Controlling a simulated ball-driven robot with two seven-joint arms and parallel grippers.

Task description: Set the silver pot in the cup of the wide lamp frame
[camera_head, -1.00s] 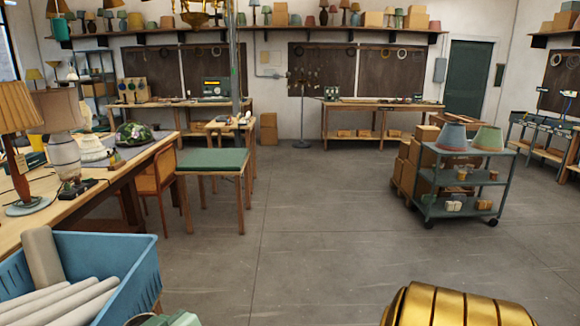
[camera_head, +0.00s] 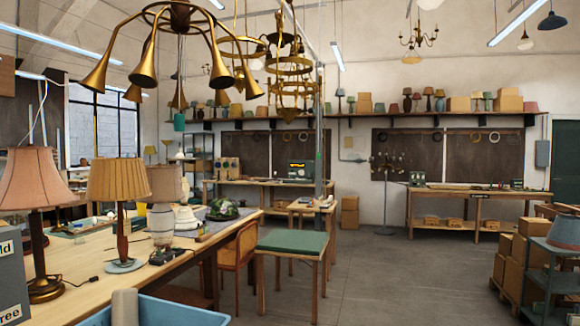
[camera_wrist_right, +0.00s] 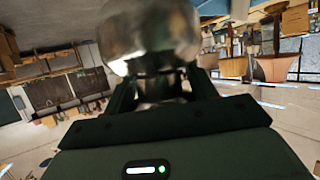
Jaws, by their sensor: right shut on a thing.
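In the right wrist view, the silver pot (camera_wrist_right: 150,35), shiny and rounded, is at the top centre. My right gripper (camera_wrist_right: 158,82) is shut on it, with one dark finger on each side. The pot is blurred and cut off by the top edge. In the head view, brass ring-shaped lamp frames (camera_head: 290,67) hang at the upper middle and partly overlap. I cannot tell which is the wide one, and no cup shows clearly. Neither gripper shows in the head view.
A brass fixture with horn-shaped arms (camera_head: 181,14) hangs at the upper left. Shaded lamps (camera_head: 119,180) stand on the long workbench (camera_head: 110,285). A blue crate (camera_head: 165,312) is at the bottom. A green-topped stool (camera_head: 292,242) stands beside the bench. The floor (camera_head: 400,275) is clear.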

